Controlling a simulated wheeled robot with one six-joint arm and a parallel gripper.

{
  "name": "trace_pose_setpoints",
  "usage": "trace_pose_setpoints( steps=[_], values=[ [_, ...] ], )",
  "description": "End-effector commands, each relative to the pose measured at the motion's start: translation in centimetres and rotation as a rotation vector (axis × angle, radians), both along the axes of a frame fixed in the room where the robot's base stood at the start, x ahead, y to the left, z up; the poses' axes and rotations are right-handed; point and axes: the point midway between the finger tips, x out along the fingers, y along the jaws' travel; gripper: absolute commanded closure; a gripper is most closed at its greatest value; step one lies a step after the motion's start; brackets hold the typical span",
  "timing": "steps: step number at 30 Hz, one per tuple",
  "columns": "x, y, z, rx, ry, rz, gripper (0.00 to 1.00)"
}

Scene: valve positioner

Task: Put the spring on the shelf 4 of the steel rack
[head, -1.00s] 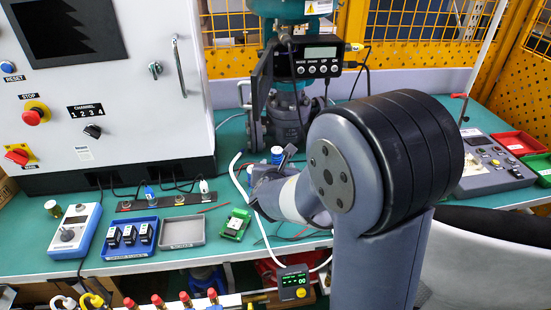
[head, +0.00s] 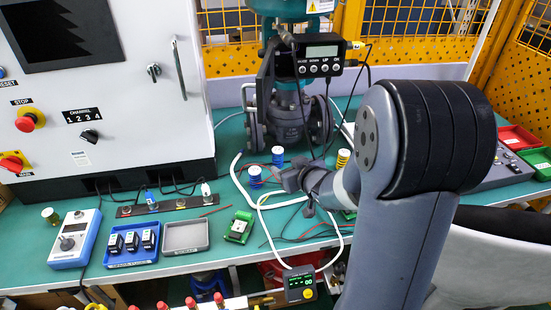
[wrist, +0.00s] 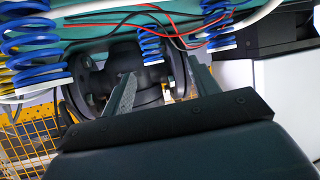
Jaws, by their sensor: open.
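Several coil springs stand on the green bench. In the head view a blue spring (head: 255,177) is just left of my gripper (head: 287,179), another blue spring (head: 278,156) is behind it, and a yellow spring (head: 343,158) is to the right. In the wrist view, blue springs with white ends show at the upper left (wrist: 35,45), top middle (wrist: 150,45) and upper right (wrist: 215,25). My gripper (wrist: 160,84) is open and empty there, its fingers apart. The middle spring appears beyond the gap. I cannot make out the steel rack or its shelf 4.
A valve body (head: 290,118) with a positioner box (head: 320,56) stands behind the springs. A white tube (head: 238,172) and thin wires lie around them. A green circuit board (head: 239,228), grey tray (head: 185,236) and blue tray (head: 131,247) are at front left.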

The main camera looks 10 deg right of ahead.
Motion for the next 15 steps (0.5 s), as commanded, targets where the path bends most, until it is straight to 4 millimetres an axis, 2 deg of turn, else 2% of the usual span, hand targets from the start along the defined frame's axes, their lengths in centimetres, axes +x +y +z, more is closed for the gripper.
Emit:
trace_pose_setpoints(
  steps=[4,12,15],
  values=[
    [0.8,-0.6,0.2,0.074,-0.025,-0.047,0.43],
    [4.3,0.2,-1.3,0.076,-0.025,-0.047,0.43],
    [5.1,0.4,-1.6,0.074,-0.024,-0.047,0.43]
  ],
)
